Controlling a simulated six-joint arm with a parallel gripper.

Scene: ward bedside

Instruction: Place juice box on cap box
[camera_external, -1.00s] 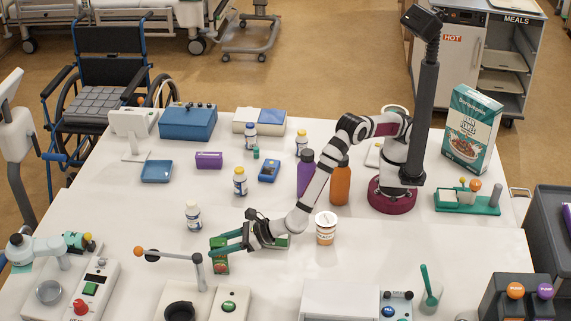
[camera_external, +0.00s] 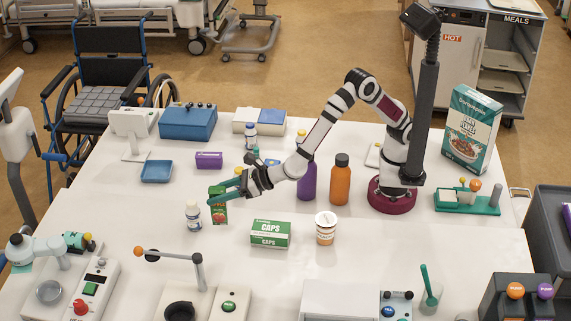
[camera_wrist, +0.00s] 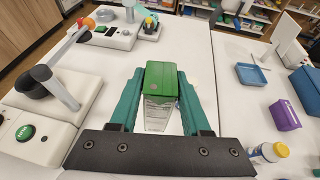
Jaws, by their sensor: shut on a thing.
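The juice box (camera_external: 219,207) is a small upright carton, green with a red picture on its front. My gripper (camera_external: 226,192) is shut on it, with the green fingers on either side of its upper part. In the wrist view the juice box (camera_wrist: 160,95) shows its green top between the two green fingers (camera_wrist: 158,100). The cap box (camera_external: 270,233) is a green and white carton marked CAPS, lying on the table to the right of and nearer than the juice box. It is not seen in the wrist view. I cannot tell whether the juice box is clear of the table.
A white bottle (camera_external: 194,216) stands close to the left of the juice box. A paper cup (camera_external: 326,228) stands just right of the cap box. Purple (camera_external: 307,181) and orange (camera_external: 340,180) bottles stand behind. A device with a lever arm (camera_external: 170,254) is at the front left.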

